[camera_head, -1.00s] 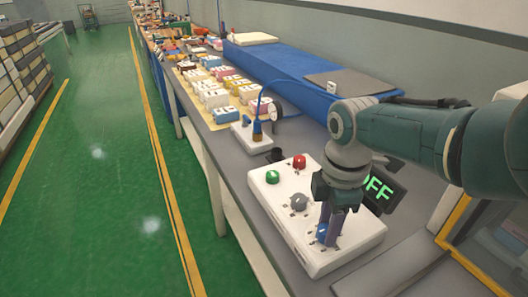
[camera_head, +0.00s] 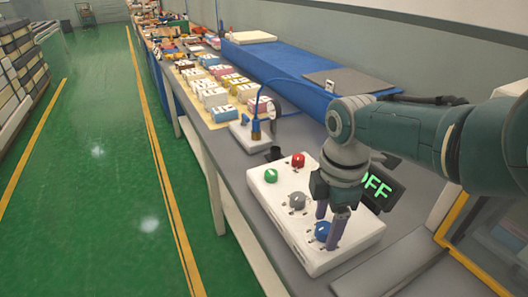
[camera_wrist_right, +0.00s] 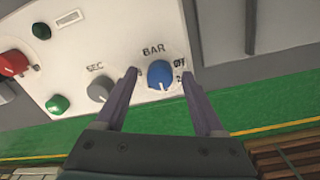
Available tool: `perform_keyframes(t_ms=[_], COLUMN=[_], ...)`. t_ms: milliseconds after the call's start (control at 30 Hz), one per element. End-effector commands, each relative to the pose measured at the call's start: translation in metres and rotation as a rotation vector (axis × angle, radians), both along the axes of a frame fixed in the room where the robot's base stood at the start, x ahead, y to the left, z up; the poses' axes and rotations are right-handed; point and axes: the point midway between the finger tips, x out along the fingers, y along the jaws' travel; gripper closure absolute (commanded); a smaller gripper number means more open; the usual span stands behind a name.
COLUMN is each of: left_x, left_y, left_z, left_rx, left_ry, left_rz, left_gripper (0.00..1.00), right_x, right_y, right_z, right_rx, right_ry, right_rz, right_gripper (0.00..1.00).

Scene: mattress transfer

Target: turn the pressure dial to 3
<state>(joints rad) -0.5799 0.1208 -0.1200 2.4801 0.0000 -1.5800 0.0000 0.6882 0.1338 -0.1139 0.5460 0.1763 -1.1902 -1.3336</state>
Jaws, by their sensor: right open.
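The white control box (camera_head: 270,205) lies on the grey bench in the head view. Its blue dial (camera_head: 322,231), labelled BAR, also shows in the right wrist view (camera_wrist_right: 161,75), with OFF and a 2 printed at its right. A grey SEC dial (camera_head: 298,202) sits beside it and also shows in the right wrist view (camera_wrist_right: 99,89). My right gripper (camera_head: 329,232) is open at the blue dial. In the right wrist view its fingers (camera_wrist_right: 165,85) stand apart on either side of the dial, with gaps visible. My left gripper is not in view.
A red button (camera_head: 298,160) and a green button (camera_head: 271,176) sit on the box. A dark display (camera_head: 378,187) reading OFF stands behind it, partly hidden by my arm. A small white block with a gauge (camera_head: 240,135) and a blue mattress (camera_head: 290,75) lie farther back.

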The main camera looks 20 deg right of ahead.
Motion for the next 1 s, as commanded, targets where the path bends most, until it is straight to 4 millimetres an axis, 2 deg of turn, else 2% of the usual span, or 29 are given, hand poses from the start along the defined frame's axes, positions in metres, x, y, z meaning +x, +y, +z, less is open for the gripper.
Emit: perform_keyframes(t_ms=[167,267,433,633,800,1000], left_x=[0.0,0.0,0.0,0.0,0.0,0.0], left_y=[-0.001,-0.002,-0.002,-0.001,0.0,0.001], left_z=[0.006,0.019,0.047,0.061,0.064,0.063], left_rx=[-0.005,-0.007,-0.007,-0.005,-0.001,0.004], left_ry=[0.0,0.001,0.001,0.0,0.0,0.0], left_rz=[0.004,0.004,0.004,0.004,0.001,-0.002], left_gripper=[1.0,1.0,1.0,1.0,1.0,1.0], right_x=[0.0,0.0,-0.002,-0.003,-0.004,-0.004], right_y=[0.0,0.0,0.0,0.001,0.001,0.001], right_z=[0.006,0.022,0.059,0.089,0.099,0.099], right_rx=[0.0,-0.001,-0.002,0.0,0.0,-0.001], right_ry=[0.0,-0.002,-0.003,-0.002,0.0,0.001], right_rz=[0.0,0.0,0.0,0.0,0.0,0.0], right_gripper=[0.29,0.29,0.29,0.29,0.29,0.29])
